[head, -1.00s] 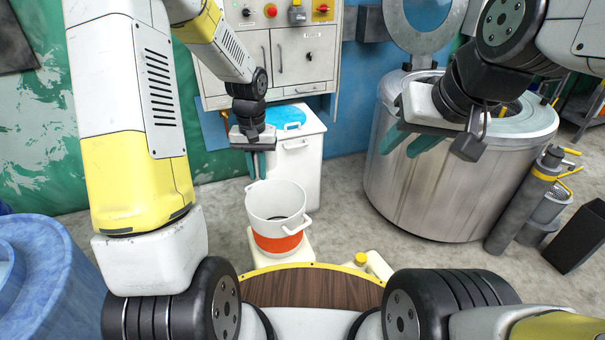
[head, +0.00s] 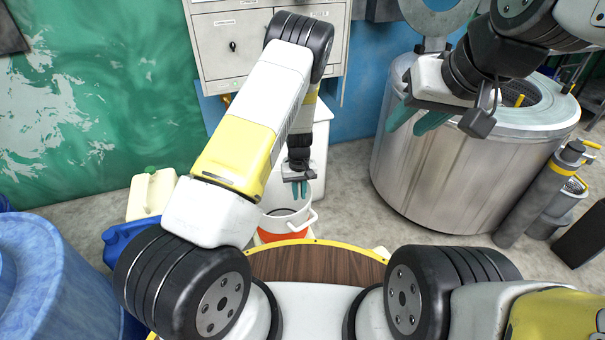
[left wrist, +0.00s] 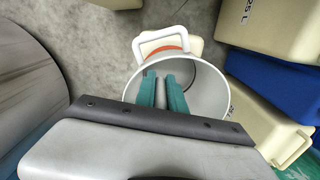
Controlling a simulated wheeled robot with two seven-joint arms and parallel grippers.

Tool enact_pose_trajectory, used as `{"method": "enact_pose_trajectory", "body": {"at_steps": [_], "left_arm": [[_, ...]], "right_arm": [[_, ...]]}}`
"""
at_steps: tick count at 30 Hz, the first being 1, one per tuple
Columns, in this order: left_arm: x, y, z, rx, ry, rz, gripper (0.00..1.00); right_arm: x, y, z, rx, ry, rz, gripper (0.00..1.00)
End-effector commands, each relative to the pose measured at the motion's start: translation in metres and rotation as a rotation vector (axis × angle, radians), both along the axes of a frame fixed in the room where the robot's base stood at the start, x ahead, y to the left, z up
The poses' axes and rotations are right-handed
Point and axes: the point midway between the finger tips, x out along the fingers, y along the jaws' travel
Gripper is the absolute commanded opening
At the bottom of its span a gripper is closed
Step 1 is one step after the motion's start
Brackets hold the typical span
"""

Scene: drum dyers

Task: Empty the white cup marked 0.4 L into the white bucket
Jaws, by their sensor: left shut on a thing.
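A white bucket (head: 277,221) with side handles and an orange lower part stands in front of me. In the left wrist view its round rim (left wrist: 228,92) and a square handle (left wrist: 150,42) show. My left gripper (head: 299,195) points down over the bucket's opening, its teal fingers close together. It also shows in the left wrist view (left wrist: 162,85). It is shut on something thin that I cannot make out. I cannot see a cup marked 0.4 L, and the bucket's bottom is mostly hidden. My right gripper (head: 411,120) is open and empty before the steel drum.
The steel drum (head: 420,175) stands at right, with a grey cylinder (head: 530,205) beside it. A cream canister (head: 148,195) and a blue container (head: 118,238) stand at left, behind a blue drum (head: 50,270). A white cabinet (head: 320,135) is behind the bucket.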

Motion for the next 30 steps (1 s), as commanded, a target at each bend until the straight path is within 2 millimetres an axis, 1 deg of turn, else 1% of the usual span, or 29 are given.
{"method": "enact_pose_trajectory", "body": {"at_steps": [1, 3, 7, 19, 23, 30], "left_arm": [[0.002, 0.0, -0.007, 0.002, 0.0, 0.001, 0.0], [0.005, 0.0, -0.012, 0.001, -0.003, 0.005, 0.0], [0.006, -0.001, -0.017, 0.0, -0.002, 0.006, 0.0], [0.005, -0.001, -0.016, -0.011, -0.005, 0.01, 0.0], [0.006, -0.003, -0.013, -0.067, -0.02, 0.014, 0.0], [0.009, -0.012, -0.005, -0.214, -0.059, 0.017, 0.0]], "right_arm": [[0.0, 0.0, 0.0, 0.0, 0.0, 0.0, 0.36], [0.0, 0.0, 0.0, 0.0, 0.0, 0.0, 0.36], [0.0, 0.0, 0.0, 0.0, 0.0, 0.0, 0.36], [0.0, 0.0, 0.0, 0.0, 0.0, 0.0, 0.36], [0.0, 0.0, 0.0, 0.0, 0.0, 0.0, 0.36], [0.0, 0.0, 0.0, 0.0, 0.0, 0.0, 0.36]]}}
